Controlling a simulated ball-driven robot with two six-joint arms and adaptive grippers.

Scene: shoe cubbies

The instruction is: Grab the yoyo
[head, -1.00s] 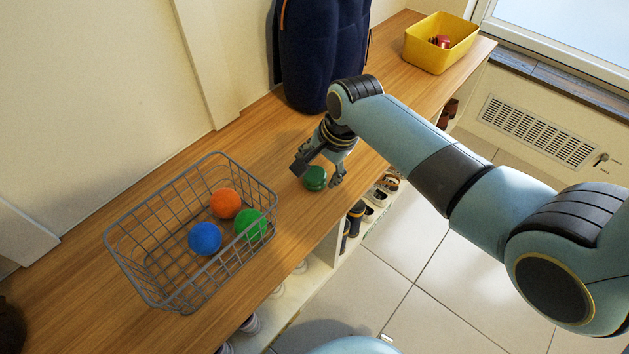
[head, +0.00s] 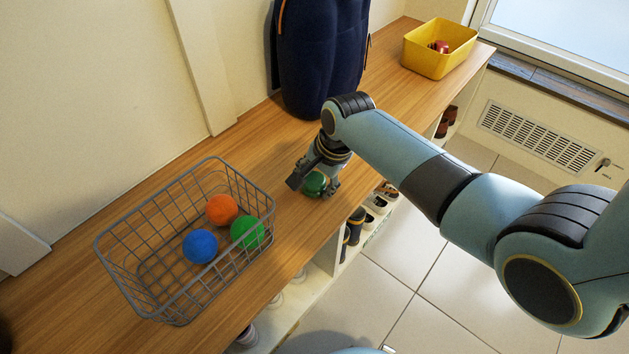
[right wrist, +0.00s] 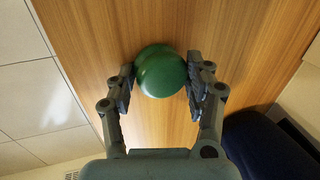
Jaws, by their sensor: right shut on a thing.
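The green yoyo (head: 314,183) is at the wooden bench top, to the right of the wire basket. My right gripper (head: 316,182) reaches down around it and is shut on it. In the right wrist view the yoyo (right wrist: 161,71) sits between the two fingers of the right gripper (right wrist: 160,82), with a pad against each side. I cannot tell whether the yoyo still touches the wood. My left gripper is not in view.
A grey wire basket (head: 122,283) holds an orange ball (head: 222,209), a blue ball (head: 200,246) and a green ball (head: 247,232). A dark blue backpack (head: 312,60) stands against the wall. A yellow bin (head: 430,62) with red items is at the far end. Shoes fill cubbies below.

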